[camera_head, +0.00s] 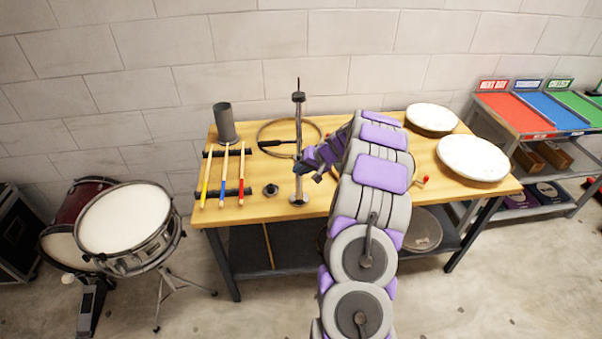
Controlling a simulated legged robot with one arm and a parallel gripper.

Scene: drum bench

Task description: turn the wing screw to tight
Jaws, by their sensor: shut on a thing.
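A metal stand (298,130) rises from a round base near the front edge of the wooden bench, with a dark clamp at its top. My gripper (302,167) reaches in from the right and is shut at the stand's post, a little above the base. The wing screw is too small and too covered by the jaws to make out, so its angle cannot be told. My grey and purple arm covers part of the bench to the right of the stand.
Several drumsticks (223,175) lie on dark rests left of the stand, near a dark cylinder (224,122). A hoop (262,131) lies behind the stand. Round white drumheads (473,158) lie at right. A drum (124,217) stands left of the bench (265,210).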

